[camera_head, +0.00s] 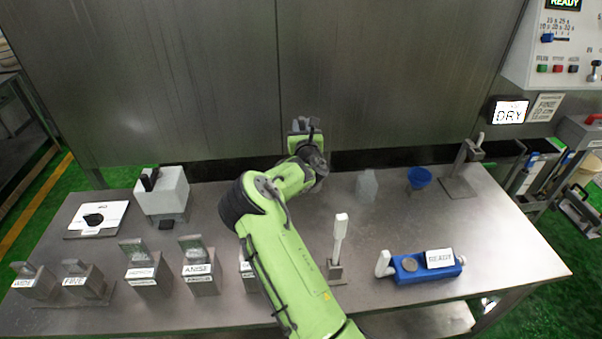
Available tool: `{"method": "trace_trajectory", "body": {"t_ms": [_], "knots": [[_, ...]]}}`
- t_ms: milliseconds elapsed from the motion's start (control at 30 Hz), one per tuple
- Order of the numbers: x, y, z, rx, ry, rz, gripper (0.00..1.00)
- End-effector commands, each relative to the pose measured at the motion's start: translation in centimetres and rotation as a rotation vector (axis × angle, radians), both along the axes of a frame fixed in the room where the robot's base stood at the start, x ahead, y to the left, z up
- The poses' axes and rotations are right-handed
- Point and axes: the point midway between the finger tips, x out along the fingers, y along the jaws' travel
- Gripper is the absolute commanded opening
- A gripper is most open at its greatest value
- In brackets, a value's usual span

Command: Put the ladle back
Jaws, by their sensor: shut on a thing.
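My gripper (303,127) is at the end of my green arm, near the back edge of the table in front of the steel wall. It is shut on a small dark piece, which I take to be part of the ladle (314,124). The ladle's bowl and most of its shape are hidden or too small to make out. A stand with an upright white-handled tool (338,240) is at the front, just right of my arm. A metal stand with a post (461,180) is at the back right corner; I cannot tell which holder is the ladle's.
A blue device (412,273) is at front right. A blue funnel (418,178) and a clear bottle (367,185) stand behind it. Labelled metal bins (199,279) line the front left. A white machine (162,193) and a white scale (93,232) stand behind them.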

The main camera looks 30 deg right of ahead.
Motion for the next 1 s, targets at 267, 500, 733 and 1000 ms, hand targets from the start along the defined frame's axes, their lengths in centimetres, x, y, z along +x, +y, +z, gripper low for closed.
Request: {"method": "trace_trajectory", "body": {"t_ms": [267, 500, 733, 1000], "knots": [[0.0, 0.0, -5.6, 0.001, 0.0, 0.001, 0.0], [0.1, 0.1, -6.7, -0.003, -0.003, 0.002, 0.0], [0.1, 0.1, -7.2, -0.003, -0.002, 0.002, 0.0], [0.0, 0.1, -7.1, 0.0, -0.001, 0.001, 0.53]]}}
